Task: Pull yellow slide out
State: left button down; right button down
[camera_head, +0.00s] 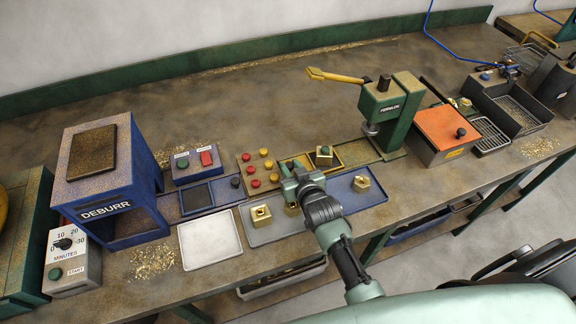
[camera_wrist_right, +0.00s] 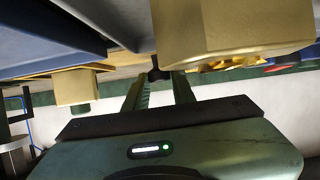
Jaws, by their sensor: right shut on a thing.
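The yellow slide (camera_head: 340,148) is a yellow-rimmed plate on the track beside the green drill press (camera_head: 398,115). A brass block with a dark green top (camera_head: 324,153) sits on it. My right gripper (camera_head: 290,168) is at the slide's left end. In the right wrist view its fingers (camera_wrist_right: 160,78) close on a small dark knob (camera_wrist_right: 159,73), which looks like the slide's handle; the head view hides this contact behind the gripper. My left gripper is not in view.
Several brass blocks, one of them at the left (camera_head: 261,215), stand on the grey-blue tray (camera_head: 268,236) below my right gripper. A board with red and yellow knobs (camera_head: 246,161) is close to its left. The blue deburr machine (camera_head: 105,185) and a white tray (camera_head: 209,240) are further left.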

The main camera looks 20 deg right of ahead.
jog(key=shift+a+f+y, duration=0.1)
jog(key=shift+a+y, duration=0.05)
jog(key=shift+y, duration=0.15)
jog(key=c, duration=1.4)
grip_release()
jog(key=shift+o, duration=1.1)
jog(key=shift+a, duration=0.3)
jog(key=shift+s+d, duration=0.1)
jog(key=shift+d, duration=0.1)
jog(key=shift+s, duration=0.35)
jog(key=b+v, duration=0.1)
jog(key=v, duration=0.5)
jog(key=shift+a, duration=0.2)
jog(key=shift+s+r, duration=0.4)
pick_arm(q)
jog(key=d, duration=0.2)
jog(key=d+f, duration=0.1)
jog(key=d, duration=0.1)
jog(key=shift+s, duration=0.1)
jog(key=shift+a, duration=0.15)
